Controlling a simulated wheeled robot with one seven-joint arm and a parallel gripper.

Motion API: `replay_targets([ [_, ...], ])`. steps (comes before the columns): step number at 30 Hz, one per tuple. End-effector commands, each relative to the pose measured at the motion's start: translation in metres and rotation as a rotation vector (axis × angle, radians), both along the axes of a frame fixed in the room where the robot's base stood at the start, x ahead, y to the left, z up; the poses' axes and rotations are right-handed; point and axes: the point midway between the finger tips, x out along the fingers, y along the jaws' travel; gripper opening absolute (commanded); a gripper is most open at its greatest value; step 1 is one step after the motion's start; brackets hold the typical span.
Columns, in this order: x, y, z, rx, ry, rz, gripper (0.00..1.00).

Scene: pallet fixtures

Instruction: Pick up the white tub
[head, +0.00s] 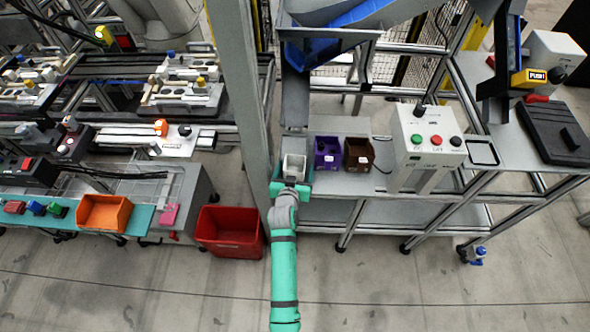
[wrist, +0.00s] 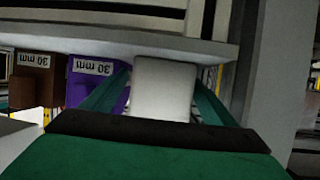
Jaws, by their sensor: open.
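The white tub (head: 294,165) stands at the left end of the grey workbench, beside a purple bin. It also shows in the wrist view (wrist: 163,88), upright at the middle. My gripper (head: 291,181) is at the near side of the tub and open. In the wrist view its green fingers reach forward on the left and right of the tub, with the tub between them. I cannot tell whether either finger touches it. The lower part of the tub is hidden behind the gripper body.
The purple bin (head: 327,153) and a brown bin (head: 358,155) stand close to the right of the tub. A grey post (head: 238,90) rises to the left. A button box (head: 428,140) stands farther right. A red crate (head: 230,231) is on the floor at left.

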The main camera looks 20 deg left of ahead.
Motion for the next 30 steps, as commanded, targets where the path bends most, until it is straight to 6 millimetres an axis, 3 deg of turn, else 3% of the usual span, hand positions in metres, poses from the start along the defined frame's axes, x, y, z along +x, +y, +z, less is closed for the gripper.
replay_targets([
  [3, -0.001, 0.000, 0.000, 0.000, 0.001, 0.000, 0.80],
  [4, -0.001, 0.000, 0.000, 0.000, 0.001, 0.000, 0.75],
  [9, -0.001, 0.000, 0.000, 0.000, 0.001, 0.000, 0.35],
  [22, -0.001, 0.000, 0.005, 0.000, 0.001, 0.000, 0.35],
  [28, 0.000, 0.000, 0.031, 0.002, -0.004, 0.001, 0.35],
  [30, -0.008, -0.005, 0.041, 0.002, -0.002, -0.001, 0.35],
])
